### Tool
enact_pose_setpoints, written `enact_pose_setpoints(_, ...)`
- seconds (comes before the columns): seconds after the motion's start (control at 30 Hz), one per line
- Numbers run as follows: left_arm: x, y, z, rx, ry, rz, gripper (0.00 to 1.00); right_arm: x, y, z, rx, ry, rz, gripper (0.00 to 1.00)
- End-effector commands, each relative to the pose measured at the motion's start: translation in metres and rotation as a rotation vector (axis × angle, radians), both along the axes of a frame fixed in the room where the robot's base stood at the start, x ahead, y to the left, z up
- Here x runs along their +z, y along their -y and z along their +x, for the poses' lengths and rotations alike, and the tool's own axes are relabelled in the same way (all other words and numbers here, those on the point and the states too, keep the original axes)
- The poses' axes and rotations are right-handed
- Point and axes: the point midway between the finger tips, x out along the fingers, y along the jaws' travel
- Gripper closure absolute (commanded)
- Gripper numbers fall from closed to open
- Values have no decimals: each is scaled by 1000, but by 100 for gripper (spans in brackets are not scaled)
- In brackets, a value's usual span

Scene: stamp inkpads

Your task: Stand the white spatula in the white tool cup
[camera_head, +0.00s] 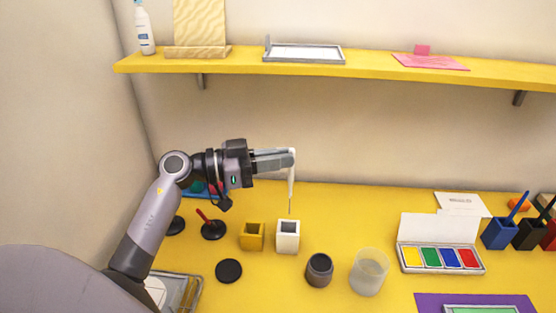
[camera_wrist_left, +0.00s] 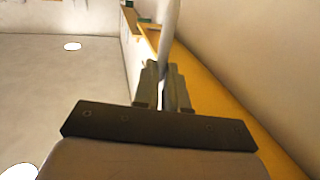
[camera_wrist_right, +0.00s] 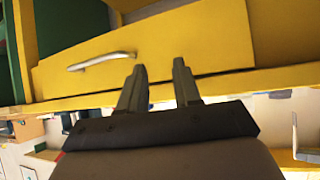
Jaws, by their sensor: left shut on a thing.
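My left gripper (camera_head: 291,159) is shut on the white spatula (camera_head: 291,183) and holds it upright, thin end down. The spatula also shows between the fingers in the left wrist view (camera_wrist_left: 169,45). The white tool cup (camera_head: 288,237) stands on the yellow table, with a dark square opening. In the head view the spatula's lower tip appears just above and behind the cup, apart from it. My right gripper (camera_wrist_right: 158,85) shows only in the right wrist view, fingers apart and empty, facing a yellow drawer front with a pale handle.
A yellow cup (camera_head: 251,237) stands just left of the white cup. A dark jar (camera_head: 319,269), a clear beaker (camera_head: 369,271) and a black disc (camera_head: 228,270) are nearby. A four-colour inkpad box (camera_head: 441,259) is to the right. A yellow shelf (camera_head: 370,72) hangs above.

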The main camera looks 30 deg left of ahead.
Motion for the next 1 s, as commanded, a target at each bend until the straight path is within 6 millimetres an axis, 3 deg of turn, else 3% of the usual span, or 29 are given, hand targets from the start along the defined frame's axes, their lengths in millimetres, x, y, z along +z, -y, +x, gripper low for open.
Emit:
enact_pose_setpoints(0.7, -42, 0, 0, -1, 1, 0, 100, -62, -1, 1, 0, 0, 5, 67)
enact_pose_setpoints(1.0, -63, 0, 0, -2, -4, -1, 100, -55, -2, 2, 1, 5, 8, 67)
